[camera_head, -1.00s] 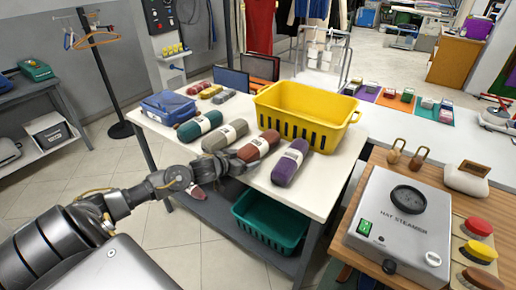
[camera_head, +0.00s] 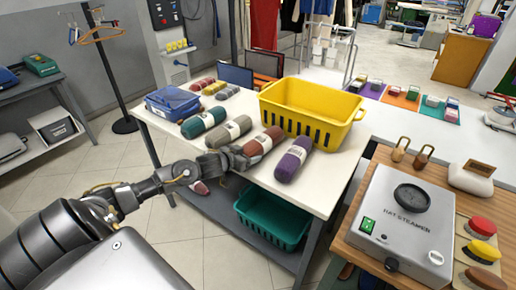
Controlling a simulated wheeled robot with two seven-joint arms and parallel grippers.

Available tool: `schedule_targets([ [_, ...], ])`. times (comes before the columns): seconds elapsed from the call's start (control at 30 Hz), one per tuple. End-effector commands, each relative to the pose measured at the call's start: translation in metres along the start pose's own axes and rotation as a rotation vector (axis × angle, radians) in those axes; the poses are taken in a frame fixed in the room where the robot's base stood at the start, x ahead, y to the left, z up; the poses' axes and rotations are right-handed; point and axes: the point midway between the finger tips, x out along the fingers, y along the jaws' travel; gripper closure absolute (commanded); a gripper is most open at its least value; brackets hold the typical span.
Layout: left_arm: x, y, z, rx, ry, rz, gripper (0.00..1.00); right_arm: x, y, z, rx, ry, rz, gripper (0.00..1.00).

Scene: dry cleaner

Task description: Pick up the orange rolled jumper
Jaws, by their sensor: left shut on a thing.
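The orange rolled jumper (camera_head: 264,139), a rust-coloured roll with a pale paper band, lies on the white table between a grey roll (camera_head: 237,127) and a purple roll (camera_head: 290,165). My left gripper (camera_head: 239,156) is at the roll's near end, at the front edge of the table, and is shut on it. The fingers and that end of the roll overlap, so the exact grip is partly hidden. The roll still appears to be at table level. My right gripper is out of view.
A yellow basket (camera_head: 314,127) stands just behind the rolls. A teal roll (camera_head: 203,122) and a blue case (camera_head: 171,104) are to the left. A green crate (camera_head: 272,219) sits on the shelf below. A hat steamer (camera_head: 404,216) stands on the wooden counter at right.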

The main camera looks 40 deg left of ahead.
Motion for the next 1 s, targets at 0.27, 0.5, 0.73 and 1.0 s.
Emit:
schedule_targets([
  [0.27,-0.004,-0.001,-0.011,0.001,0.004,-0.001,0.73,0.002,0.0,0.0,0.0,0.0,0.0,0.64],
  [0.5,-0.03,-0.01,-0.04,0.005,0.002,-0.001,0.73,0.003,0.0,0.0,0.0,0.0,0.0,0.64],
  [0.73,-0.089,-0.035,-0.064,0.006,-0.007,-0.002,0.73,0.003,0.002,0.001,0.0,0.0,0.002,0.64],
  [1.0,-0.125,-0.052,-0.069,-0.002,-0.004,0.002,0.73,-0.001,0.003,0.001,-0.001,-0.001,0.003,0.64],
])
